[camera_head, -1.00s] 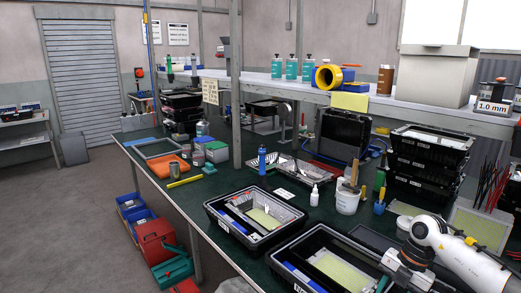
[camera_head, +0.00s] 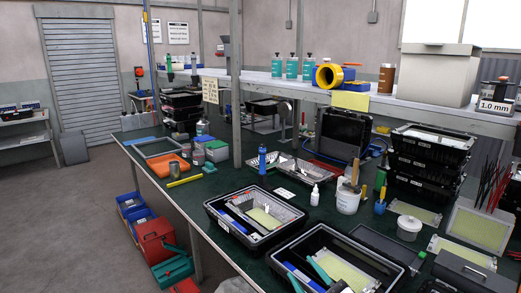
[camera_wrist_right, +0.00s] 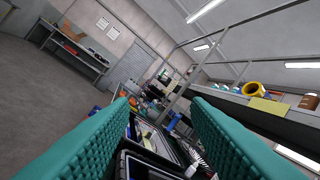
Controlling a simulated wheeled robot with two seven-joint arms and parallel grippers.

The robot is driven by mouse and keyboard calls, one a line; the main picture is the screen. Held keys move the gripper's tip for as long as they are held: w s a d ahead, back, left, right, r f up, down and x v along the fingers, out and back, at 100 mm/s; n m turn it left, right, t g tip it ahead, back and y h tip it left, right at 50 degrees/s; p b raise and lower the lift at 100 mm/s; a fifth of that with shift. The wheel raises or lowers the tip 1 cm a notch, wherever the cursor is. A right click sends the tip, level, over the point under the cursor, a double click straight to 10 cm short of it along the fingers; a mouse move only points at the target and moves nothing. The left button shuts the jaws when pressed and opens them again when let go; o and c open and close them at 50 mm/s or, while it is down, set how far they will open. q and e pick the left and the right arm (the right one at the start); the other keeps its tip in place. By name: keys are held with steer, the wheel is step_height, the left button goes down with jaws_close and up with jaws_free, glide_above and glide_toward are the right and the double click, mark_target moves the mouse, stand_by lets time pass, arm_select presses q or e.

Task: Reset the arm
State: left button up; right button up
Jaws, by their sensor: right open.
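My right gripper (camera_head: 299,267) shows at the bottom edge of the head view. Its two teal fingers are apart, over the near black floodlight housing (camera_head: 345,235). In the right wrist view my right gripper (camera_wrist_right: 160,103) is open, with nothing between the ribbed fingers. That view is tilted and looks out along the bench. A second black housing (camera_head: 222,224) with a pale yellow panel lies just beyond the near one. My left gripper is not in view.
A white bucket (camera_head: 348,201) with tools, a white bottle (camera_head: 315,196) and stacked black housings (camera_head: 428,165) stand on the green bench. A white lidded pot (camera_head: 409,227) and a dark box (camera_head: 462,273) are at right. A shelf (camera_head: 400,105) spans the back.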

steer(key=s+d+f+m+g+h, duration=0.6)
steer(key=s+d+f+m+h, duration=0.45)
steer(key=f, duration=0.35)
steer(key=s+f+m+g, duration=0.1)
steer(key=s+f+g, duration=0.25)
steer(key=s, duration=0.55)
steer(key=s+f+g, duration=0.3)
steer(key=s+g, duration=0.2)
steer(key=s, duration=0.4)
step_height(320, 180, down, 27)
steer(key=s+g, duration=0.1)
steer(key=s, duration=0.1)
steer(key=s+d+f+g, duration=0.1)
steer(key=s+d+f, duration=0.2)
steer(key=s+f, duration=1.1)
steer(key=shift+s+f, duration=0.4)
steer(key=shift+s, duration=0.4)
steer(key=shift+d, duration=0.1)
